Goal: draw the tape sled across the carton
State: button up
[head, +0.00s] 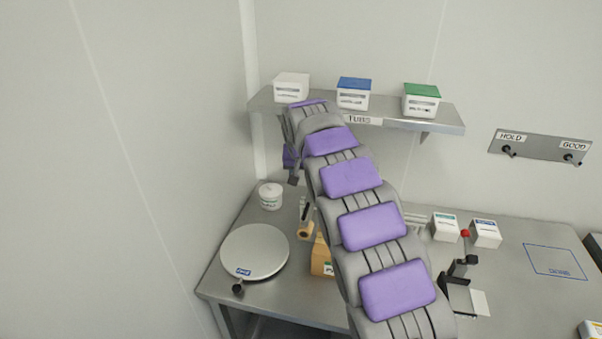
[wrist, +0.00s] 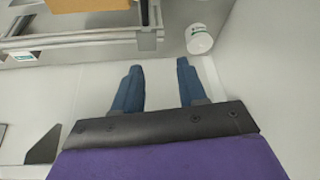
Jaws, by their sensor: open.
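The brown carton (head: 321,258) stands on the steel bench, partly hidden behind my arm in the head view. In the wrist view, part of a brown carton (wrist: 90,5) shows at the top edge, behind grey rails. A small tan roll with a dark upright part (head: 305,228) sits beside the carton; it may be the tape sled, but my arm hides much of that area. My gripper (wrist: 158,84) is open and empty, its two blue fingers apart over a pale surface. In the head view its end hangs below the shelf, left of my arm.
A white tub (head: 270,195) stands at the bench's back left, also in the wrist view (wrist: 199,39). A round plate (head: 254,250) lies in front. The wall shelf (head: 450,126) with several tubs is close to my arm. Small boxes (head: 445,227) stand to the right.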

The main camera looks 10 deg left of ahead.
jog(key=p+v, duration=0.1)
jog(key=v, duration=1.6)
jog(key=shift+s, duration=0.1)
jog(key=shift+c, duration=0.4)
